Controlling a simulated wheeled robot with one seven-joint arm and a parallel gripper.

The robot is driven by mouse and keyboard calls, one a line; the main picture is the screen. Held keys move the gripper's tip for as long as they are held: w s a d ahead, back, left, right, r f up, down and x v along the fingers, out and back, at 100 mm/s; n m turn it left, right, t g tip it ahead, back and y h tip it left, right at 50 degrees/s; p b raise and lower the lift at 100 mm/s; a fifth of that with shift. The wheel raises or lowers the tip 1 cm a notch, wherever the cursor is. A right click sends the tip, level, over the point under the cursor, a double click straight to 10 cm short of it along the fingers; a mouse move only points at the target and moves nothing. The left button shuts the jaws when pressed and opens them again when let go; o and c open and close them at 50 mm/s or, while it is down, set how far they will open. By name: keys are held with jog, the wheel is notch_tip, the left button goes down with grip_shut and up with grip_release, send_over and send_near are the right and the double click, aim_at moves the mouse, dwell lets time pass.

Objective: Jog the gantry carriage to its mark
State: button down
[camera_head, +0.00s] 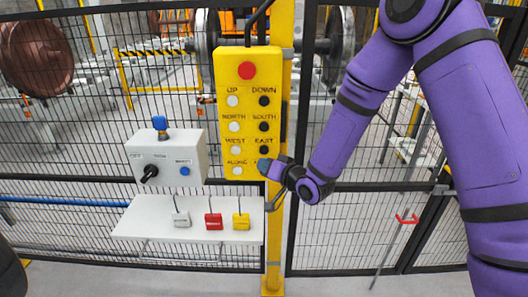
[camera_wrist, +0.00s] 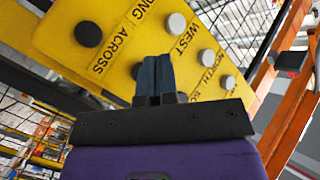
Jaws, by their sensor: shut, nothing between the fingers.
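The yellow pendant (camera_head: 247,110) hangs on the yellow post, with a red button (camera_head: 246,70) on top and rows labelled UP/DOWN, NORTH/SOUTH, WEST/EAST and ALONG/ACROSS. White buttons show on the left, black ones on the right. My gripper (camera_head: 263,165) is at the pendant's lower right corner, covering the bottom-right button area. In the wrist view my gripper (camera_wrist: 155,60) has its fingers together, empty, in front of the pendant face (camera_wrist: 115,45), near the ACROSS and WEST labels. I cannot tell whether the tips touch it. I cannot make out the carriage or its mark.
A grey control box (camera_head: 169,158) with a black knob and blue button is left of the pendant.

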jog(key=shift+w, duration=1.5)
jog(key=shift+w, duration=0.1)
dwell(0.9)
jog(key=shift+w, duration=0.3)
jog(key=shift+w+d, duration=0.1)
jog(key=shift+w, duration=0.35)
dwell(1.5)
jog(key=shift+s, duration=0.15)
dwell(1.7)
jog(key=shift+s, duration=0.7)
jog(key=shift+s, duration=2.55)
